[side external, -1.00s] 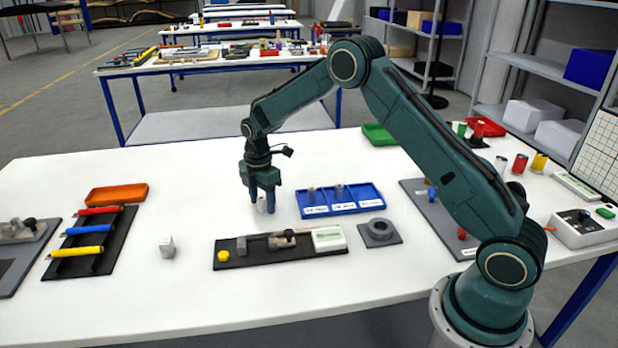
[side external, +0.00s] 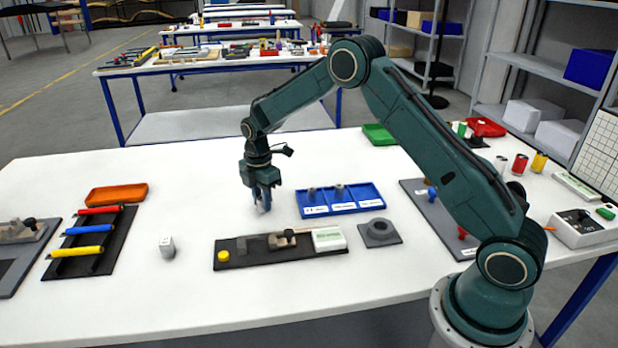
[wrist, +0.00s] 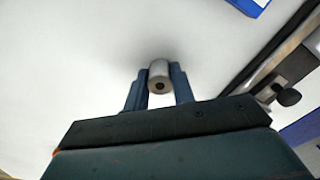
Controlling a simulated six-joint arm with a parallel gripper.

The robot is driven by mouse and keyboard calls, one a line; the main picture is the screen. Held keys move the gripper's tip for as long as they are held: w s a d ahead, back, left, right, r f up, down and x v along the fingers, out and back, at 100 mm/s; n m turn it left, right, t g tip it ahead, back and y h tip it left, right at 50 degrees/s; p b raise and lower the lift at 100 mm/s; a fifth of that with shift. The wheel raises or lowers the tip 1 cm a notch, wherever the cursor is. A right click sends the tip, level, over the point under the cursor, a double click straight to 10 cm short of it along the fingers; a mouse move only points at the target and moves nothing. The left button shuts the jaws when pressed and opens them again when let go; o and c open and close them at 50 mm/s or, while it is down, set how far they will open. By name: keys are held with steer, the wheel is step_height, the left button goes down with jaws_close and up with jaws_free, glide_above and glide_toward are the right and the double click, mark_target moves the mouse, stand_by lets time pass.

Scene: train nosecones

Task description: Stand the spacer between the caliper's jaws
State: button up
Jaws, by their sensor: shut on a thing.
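My gripper (side external: 263,201) is shut on a small metal spacer (wrist: 159,78), at the table beside the blue tray. In the wrist view the spacer is a grey cylinder with a dark hole in its end, between the two fingers. In the side view the fingers mostly hide it. The caliper (side external: 283,241) lies on a dark base board (side external: 232,262) in front of my gripper and to its right, with a pale display block (side external: 328,239) at its right end. The caliper's edge also shows at the right of the wrist view (wrist: 286,96).
The blue tray (side external: 343,210) with small posts stands right of my gripper. A grey ring on a plate (side external: 380,232) lies right of the caliper. The table between is clear.

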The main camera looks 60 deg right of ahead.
step_height(320, 180, up, 20)
stand_by(0.7)
stand_by(0.5)
steer(key=r+m, duration=0.1)
steer(key=m, duration=0.4)
glide_above(258, 248)
step_height(258, 248, down, 16)
steer(key=shift+r, duration=0.25)
stand_by(0.4)
steer(key=shift+f, duration=2.15)
steer(key=shift+f, duration=0.15)
